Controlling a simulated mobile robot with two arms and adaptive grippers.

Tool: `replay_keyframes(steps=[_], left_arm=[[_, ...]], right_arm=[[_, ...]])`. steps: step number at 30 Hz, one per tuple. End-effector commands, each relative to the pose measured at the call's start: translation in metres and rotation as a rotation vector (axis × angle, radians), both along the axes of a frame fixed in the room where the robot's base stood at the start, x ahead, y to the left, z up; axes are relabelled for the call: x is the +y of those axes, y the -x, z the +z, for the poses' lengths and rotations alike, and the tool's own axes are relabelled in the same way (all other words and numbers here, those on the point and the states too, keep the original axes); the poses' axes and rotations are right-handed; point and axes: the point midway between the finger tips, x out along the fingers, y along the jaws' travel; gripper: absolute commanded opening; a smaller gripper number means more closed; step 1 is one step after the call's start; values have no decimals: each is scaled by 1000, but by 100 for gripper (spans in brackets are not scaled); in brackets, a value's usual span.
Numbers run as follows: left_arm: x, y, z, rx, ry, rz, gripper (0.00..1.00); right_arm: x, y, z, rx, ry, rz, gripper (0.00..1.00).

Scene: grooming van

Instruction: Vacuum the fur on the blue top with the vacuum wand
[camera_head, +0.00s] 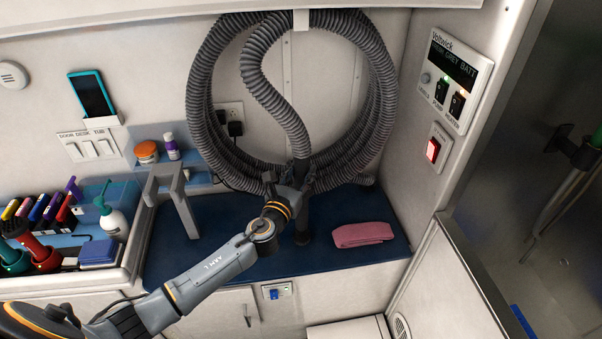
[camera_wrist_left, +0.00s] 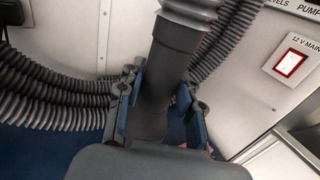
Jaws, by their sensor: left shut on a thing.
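The vacuum wand (camera_head: 303,222) is a dark tube at the end of a grey ribbed hose (camera_head: 262,80). It stands roughly upright, its lower end at or just above the blue top (camera_head: 222,262). My left gripper (camera_head: 290,190) is shut on the wand's upper part. In the left wrist view the wand (camera_wrist_left: 170,75) lies between the two fingers (camera_wrist_left: 160,105), with the ribbed hose above it. I cannot make out fur on the blue top. My right gripper is not in view.
A folded pink towel (camera_head: 362,234) lies on the blue top right of the wand. A grey stand (camera_head: 178,200) is on the left, beside a tray with bottles (camera_head: 112,218). Coiled hose hangs on the back wall. A switch panel (camera_head: 455,80) is on the right wall.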

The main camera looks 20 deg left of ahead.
Motion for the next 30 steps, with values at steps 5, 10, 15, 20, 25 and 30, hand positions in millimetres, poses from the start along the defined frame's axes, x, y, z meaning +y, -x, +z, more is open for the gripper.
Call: replay_keyframes(steps=[5,10,15,20,25,30], left_arm=[[0,0,2,-4,0,0,0],[0,0,2,-4,0,0,0],[0,0,5,-4,0,0,0],[0,0,19,-4,0,0,0],[0,0,36,-4,0,0,0],[0,0,51,-4,0,0,0]], right_arm=[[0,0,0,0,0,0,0],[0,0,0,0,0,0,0],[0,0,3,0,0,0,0],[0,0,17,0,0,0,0],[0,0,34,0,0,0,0],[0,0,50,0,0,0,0]])
